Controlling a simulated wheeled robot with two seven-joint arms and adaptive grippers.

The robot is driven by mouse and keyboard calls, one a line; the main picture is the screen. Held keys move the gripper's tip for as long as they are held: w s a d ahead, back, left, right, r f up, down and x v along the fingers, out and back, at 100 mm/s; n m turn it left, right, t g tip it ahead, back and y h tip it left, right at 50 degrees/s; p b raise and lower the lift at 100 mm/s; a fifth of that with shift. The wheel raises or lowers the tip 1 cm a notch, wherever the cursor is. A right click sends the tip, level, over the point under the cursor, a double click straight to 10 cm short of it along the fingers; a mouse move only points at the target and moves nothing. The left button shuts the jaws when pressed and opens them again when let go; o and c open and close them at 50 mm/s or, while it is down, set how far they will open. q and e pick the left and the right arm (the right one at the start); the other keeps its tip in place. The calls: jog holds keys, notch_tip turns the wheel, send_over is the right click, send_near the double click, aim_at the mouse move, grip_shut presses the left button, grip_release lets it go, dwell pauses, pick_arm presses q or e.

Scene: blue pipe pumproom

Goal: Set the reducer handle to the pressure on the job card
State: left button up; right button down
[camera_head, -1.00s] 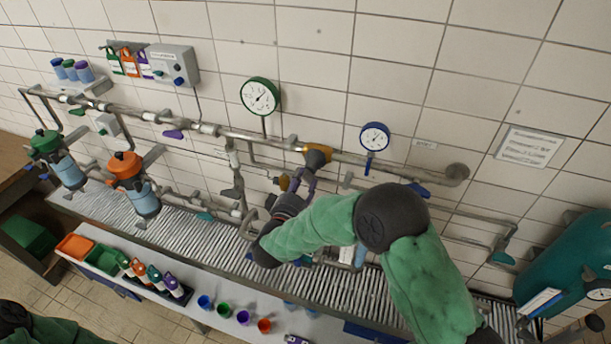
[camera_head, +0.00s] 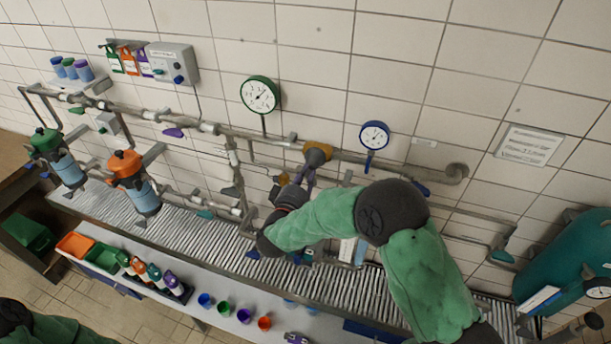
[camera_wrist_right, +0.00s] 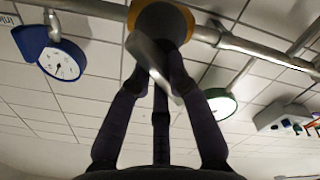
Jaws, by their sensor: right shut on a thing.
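The reducer (camera_head: 317,153) is a grey body with a yellow-orange ring on the upper pipe, between the green gauge (camera_head: 260,95) and the blue gauge (camera_head: 374,135). My right gripper (camera_head: 307,175) is just below it. In the right wrist view, its dark fingers are shut on the grey bar-shaped handle (camera_wrist_right: 148,55), which sits slanted in front of the ring. The blue gauge (camera_wrist_right: 58,64) and green gauge (camera_wrist_right: 222,103) also show there. Their readings are too small to tell. A printed sheet (camera_head: 530,145) hangs on the wall, its text unreadable. My left gripper is out of view.
Pipes with valves run along the tiled wall. Orange (camera_head: 128,168) and green-topped (camera_head: 50,145) filters stand at left. A bench (camera_head: 190,316) with bottles and coloured cups lies in front. A teal tank (camera_head: 565,268) is at right.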

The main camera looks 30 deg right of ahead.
jog(key=m+b, duration=0.1)
jog(key=m, duration=0.2)
jog(key=shift+b, duration=0.3)
jog(key=c, duration=1.2)
grip_release()
jog(key=v, duration=1.2)
jog(key=shift+s+d, duration=0.1)
dwell(0.9)
